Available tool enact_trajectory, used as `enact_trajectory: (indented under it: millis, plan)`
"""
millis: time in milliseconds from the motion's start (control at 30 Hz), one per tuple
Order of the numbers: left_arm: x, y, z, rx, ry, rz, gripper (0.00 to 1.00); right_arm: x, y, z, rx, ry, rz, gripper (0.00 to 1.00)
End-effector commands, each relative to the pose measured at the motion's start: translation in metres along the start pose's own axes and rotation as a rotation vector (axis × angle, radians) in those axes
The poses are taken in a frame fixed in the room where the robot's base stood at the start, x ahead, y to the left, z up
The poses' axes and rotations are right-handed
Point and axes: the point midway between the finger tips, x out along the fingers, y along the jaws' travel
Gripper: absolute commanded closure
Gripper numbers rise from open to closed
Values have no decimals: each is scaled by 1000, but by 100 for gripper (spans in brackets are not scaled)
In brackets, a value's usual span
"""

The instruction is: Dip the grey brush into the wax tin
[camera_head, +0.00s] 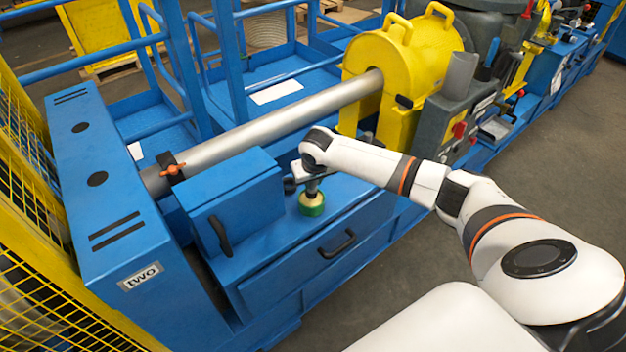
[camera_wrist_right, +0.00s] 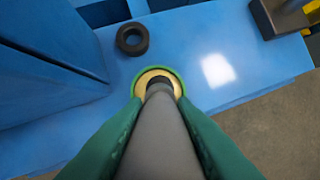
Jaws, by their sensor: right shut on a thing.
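The wax tin (camera_head: 311,207) is a small round green tin on the blue cabinet top. In the right wrist view the tin (camera_wrist_right: 180,77) shows a green rim and a yellowish inside. My right gripper (camera_head: 313,181) is directly above the tin, pointing down. Its green fingers are shut on the grey brush (camera_wrist_right: 160,130). The brush's dark lower end lines up with the tin's opening. I cannot tell whether it touches the wax. The brush hides part of the tin's inside. My left gripper is not in view.
A black ring (camera_wrist_right: 132,38) lies on the cabinet top close to the tin. A blue box (camera_head: 232,205) stands to the left. A long steel tube (camera_head: 270,122) runs behind into a yellow housing (camera_head: 420,55). A drawer handle (camera_head: 338,244) is on the cabinet front.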

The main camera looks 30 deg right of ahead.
Motion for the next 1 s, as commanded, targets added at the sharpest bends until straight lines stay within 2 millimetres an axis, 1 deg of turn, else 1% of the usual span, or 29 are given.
enact_trajectory:
  millis: [1000]
  plan:
    - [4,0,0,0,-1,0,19,12,1,-4,0,-1,0,99]
